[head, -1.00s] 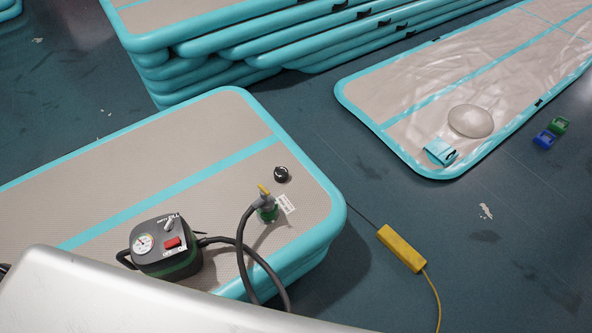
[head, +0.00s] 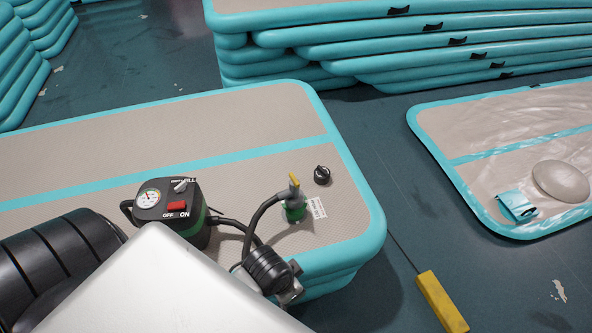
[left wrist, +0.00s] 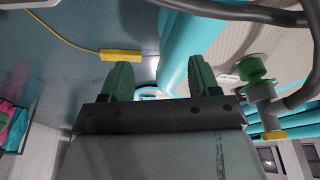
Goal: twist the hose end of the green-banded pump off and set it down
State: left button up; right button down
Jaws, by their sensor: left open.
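The green-banded pump (head: 165,208), dark with a round dial and a red switch, sits on the beige and turquoise inflated track (head: 100,130). Its hose (head: 253,222) curves up to the hose end (head: 293,203), which has a green collar and yellow lever and stands upright on the track's valve position. In the left wrist view the hose end (left wrist: 253,72) is off to the right of my left gripper (left wrist: 162,82). That gripper is open and empty, its green pads apart. My right gripper is not in view.
A black cap (head: 322,175) lies on the track behind the hose end, with a white tag (head: 317,207) beside it. A yellow block (head: 440,303) on a cable lies on the floor. Stacked tracks (head: 400,40) stand behind; a flat track (head: 470,175) lies at right.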

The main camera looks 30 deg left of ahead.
pick_arm(q)
jog(key=w+d+r+m+h+b, duration=0.1)
jog(key=w+d+r+m+b, duration=0.25)
jog(key=w+m, duration=0.3)
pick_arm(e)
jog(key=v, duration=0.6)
pick_arm(q)
notch_tip(320, 180, up, 11)
jog(key=m+g+y, duration=0.2)
jog(key=m+g, duration=0.1)
jog(key=m, duration=1)
send_over(294, 178)
jog(key=shift+f+m, duration=0.25)
jog(key=shift+f, duration=0.1)
notch_tip(294, 178, down, 5)
jog(key=shift+r+b, duration=0.2)
jog(key=shift+b, duration=0.55)
notch_tip(294, 178, down, 5)
jog(key=shift+r+b, duration=0.2)
jog(key=shift+b, duration=0.55)
jog(key=shift+f, duration=0.35)
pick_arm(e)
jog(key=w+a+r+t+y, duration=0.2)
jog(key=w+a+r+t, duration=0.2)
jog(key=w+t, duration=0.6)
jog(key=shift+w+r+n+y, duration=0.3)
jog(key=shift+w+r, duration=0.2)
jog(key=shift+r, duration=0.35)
